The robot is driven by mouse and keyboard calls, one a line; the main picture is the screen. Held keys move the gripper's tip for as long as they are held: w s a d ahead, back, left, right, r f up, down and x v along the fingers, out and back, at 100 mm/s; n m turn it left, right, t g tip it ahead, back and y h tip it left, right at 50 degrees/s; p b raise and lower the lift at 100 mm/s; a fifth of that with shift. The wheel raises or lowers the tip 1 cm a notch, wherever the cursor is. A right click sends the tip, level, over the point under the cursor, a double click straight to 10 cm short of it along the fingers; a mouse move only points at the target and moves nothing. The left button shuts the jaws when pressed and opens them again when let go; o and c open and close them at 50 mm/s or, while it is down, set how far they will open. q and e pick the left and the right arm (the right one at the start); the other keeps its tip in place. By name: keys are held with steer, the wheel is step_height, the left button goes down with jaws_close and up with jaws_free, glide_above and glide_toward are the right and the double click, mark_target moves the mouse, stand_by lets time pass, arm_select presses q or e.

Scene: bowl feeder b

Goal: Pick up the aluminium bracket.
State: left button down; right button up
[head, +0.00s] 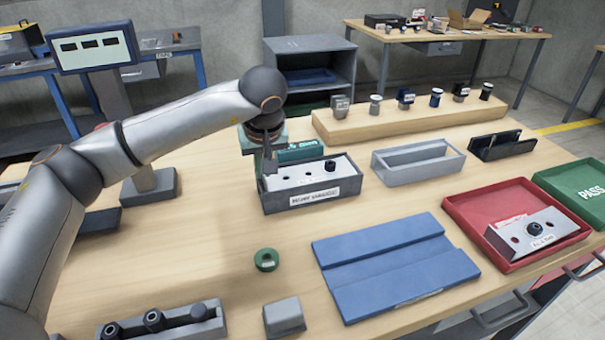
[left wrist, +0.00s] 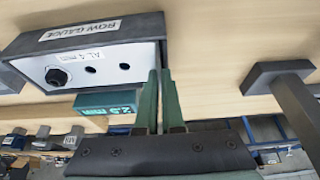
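The aluminium bracket (head: 318,174) is a pale plate with holes, lying in the dark grey bow gauge (head: 300,203). A black knob (head: 330,166) stands on one end. In the left wrist view the bracket (left wrist: 110,63) carries an "AL 4 mm" label, and two holes and the black knob (left wrist: 56,77) show. My left gripper (head: 270,162) is at the bracket's left end in the head view. Its green fingers (left wrist: 160,80) are close together at that end; whether they grip its edge is unclear. A second silver bracket (head: 533,236) sits in the red tray. My right gripper is out of view.
A teal block (head: 300,152) stands behind the gauge. A grey open tray (head: 418,163), red tray (head: 464,207), green PASS tray (head: 575,190) and blue stepped block (head: 395,265) lie to the right. A green ring (head: 266,260) lies in front. A monitor (head: 93,47) stands back left.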

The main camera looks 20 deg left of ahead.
arm_select(q)
steer(key=shift+r, duration=0.15)
steer(key=shift+r, duration=0.5)
step_height(320, 180, up, 2)
steer(key=s+d+r+p, duration=0.1)
steer(key=s+d+r, duration=0.5)
steer(key=s+r, duration=0.3)
steer(key=shift+s+d+r, duration=0.35)
steer(key=shift+s+r, duration=0.05)
steer(key=shift+s, duration=1.25)
